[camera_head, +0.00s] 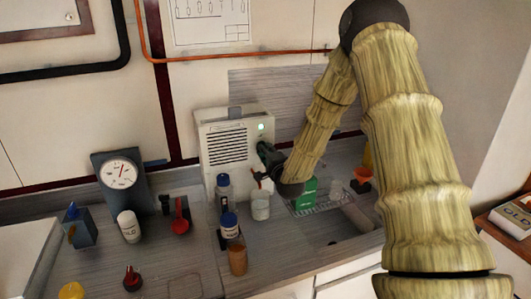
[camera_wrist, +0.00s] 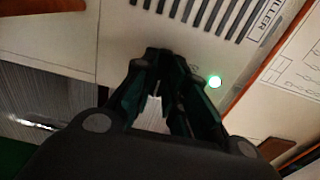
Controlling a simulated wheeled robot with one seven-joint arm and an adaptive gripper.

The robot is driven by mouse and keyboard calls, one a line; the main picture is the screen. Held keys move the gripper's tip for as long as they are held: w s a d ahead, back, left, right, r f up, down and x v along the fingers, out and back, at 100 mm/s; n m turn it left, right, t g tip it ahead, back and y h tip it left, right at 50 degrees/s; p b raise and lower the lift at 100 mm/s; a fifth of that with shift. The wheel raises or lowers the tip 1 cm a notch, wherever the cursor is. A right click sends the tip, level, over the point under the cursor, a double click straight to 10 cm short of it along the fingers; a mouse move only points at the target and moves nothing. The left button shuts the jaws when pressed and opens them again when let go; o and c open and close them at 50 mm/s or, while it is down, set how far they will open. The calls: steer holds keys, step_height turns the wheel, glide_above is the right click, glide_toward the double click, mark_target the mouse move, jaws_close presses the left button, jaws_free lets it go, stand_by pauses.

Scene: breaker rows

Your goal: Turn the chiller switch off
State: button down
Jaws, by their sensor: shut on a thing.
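The chiller (camera_head: 227,147) is a pale box with a dark vent grille, standing against the wall in the head view. A green light (camera_head: 261,126) glows on its front, and it also shows in the wrist view (camera_wrist: 215,81). My gripper (camera_head: 262,150) is at the chiller's front, just below the light. Its fingertips (camera_wrist: 160,58) come together against the panel in the wrist view. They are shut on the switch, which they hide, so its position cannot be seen.
A white cup (camera_head: 260,206), bottles (camera_head: 223,190) and a brown container (camera_head: 237,261) stand close below my gripper. A green box (camera_head: 304,194) is near my wrist. A gauge (camera_head: 121,174) stands to the left. The front middle of the bench is mostly clear.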

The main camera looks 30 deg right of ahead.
steer(key=shift+f, duration=0.15)
steer(key=shift+f+n+b, duration=0.1)
steer(key=shift+n+b, duration=5.75)
steer(key=shift+n, duration=2.95)
steer(key=shift+s, duration=0.1)
steer(key=c, duration=1.4)
jaws_free()
steer(key=shift+c, duration=0.2)
steer(key=shift+r, duration=0.2)
